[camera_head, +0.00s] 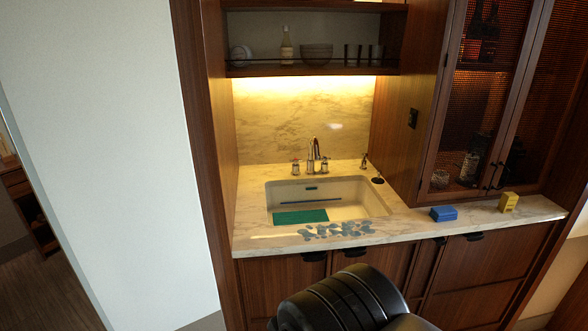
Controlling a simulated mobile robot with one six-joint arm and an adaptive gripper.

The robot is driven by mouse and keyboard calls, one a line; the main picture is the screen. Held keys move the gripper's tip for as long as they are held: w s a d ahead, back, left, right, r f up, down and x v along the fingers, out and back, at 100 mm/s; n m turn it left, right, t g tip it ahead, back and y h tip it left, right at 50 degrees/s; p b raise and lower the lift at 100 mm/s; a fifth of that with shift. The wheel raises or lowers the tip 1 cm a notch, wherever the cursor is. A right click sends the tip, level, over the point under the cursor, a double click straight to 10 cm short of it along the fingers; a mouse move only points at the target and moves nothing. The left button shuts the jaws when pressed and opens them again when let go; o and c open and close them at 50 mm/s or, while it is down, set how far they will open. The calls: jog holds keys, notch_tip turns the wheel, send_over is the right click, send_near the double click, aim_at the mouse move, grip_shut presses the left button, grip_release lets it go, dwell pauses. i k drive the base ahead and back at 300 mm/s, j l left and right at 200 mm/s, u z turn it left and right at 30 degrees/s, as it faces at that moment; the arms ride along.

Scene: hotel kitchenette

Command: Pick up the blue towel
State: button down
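A small blue block-like thing (443,213), which looks like the folded blue towel, lies flat on the marble counter to the right of the sink. Nothing covers it, and it is apart from the sink. A black rounded part of my own arm shows at the bottom middle, in front of the cabinet doors and well short of the blue towel. My gripper's fingers are not in view.
A yellow block (508,202) stands on the counter (410,227) right of the towel. The sink (350,200) has a faucet (314,153) behind it and a green sheet (300,216) at its front. Blue pebble-like pieces (335,230) lie near the front edge. A glass-doored cabinet (480,100) rises behind the towel.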

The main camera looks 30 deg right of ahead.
aim_at(445, 212)
jog(key=z, duration=2)
